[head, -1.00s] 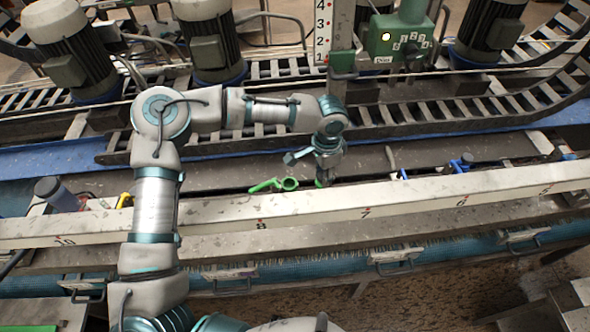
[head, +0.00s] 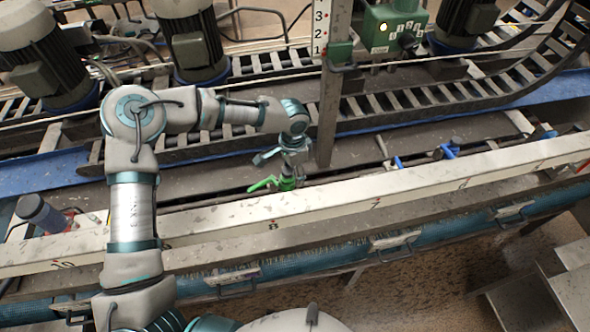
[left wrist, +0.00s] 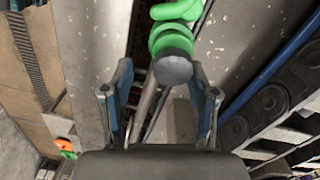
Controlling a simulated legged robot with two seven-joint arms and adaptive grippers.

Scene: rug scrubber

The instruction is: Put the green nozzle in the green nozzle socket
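The green nozzle (left wrist: 172,45), with a dark grey round end, is in the left wrist view just beyond my left fingertips, toward the right finger. My left gripper (left wrist: 160,70) has its fingers apart, with a gap between the nozzle and the left finger. In the head view my left gripper (head: 288,170) points down over the green piece with a lever handle (head: 263,184), which looks like the green nozzle socket. Green parts (head: 289,184) meet under the fingers; I cannot tell whether the nozzle is seated. My right gripper is not in view.
A pale numbered rail (head: 330,207) runs in front of the green parts. A vertical scale post (head: 328,90) and a green control box (head: 392,30) stand behind. Blue-handled fittings (head: 447,150) lie to the right. A dark-capped cylinder (head: 38,212) is at left.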

